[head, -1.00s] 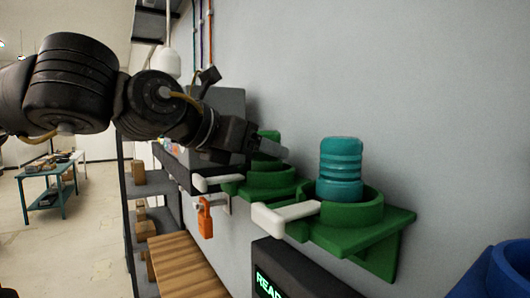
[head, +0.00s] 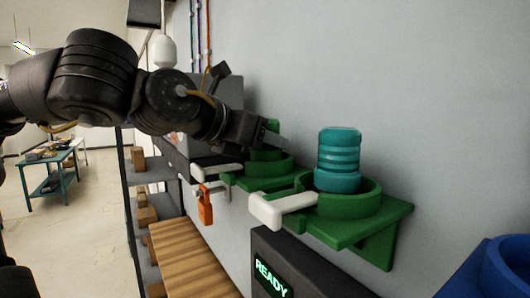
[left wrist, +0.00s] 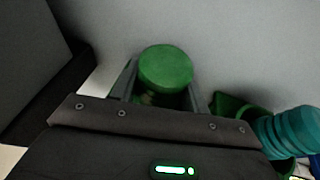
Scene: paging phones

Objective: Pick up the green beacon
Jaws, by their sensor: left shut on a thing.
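The green beacon (left wrist: 166,68) shows its round top between the fingers of my left gripper (left wrist: 160,92) in the left wrist view. In the head view the beacon (head: 268,140) is mostly hidden behind my left gripper (head: 272,141), above the farther green wall holder (head: 262,172). The left gripper is shut on the beacon. The beacon's lower part is hidden, so I cannot tell whether it touches its holder. My right gripper is not in view.
A teal ribbed beacon (head: 338,160) stands in the nearer green holder (head: 350,208), close to the right. White levers (head: 282,209) stick out from the holders.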

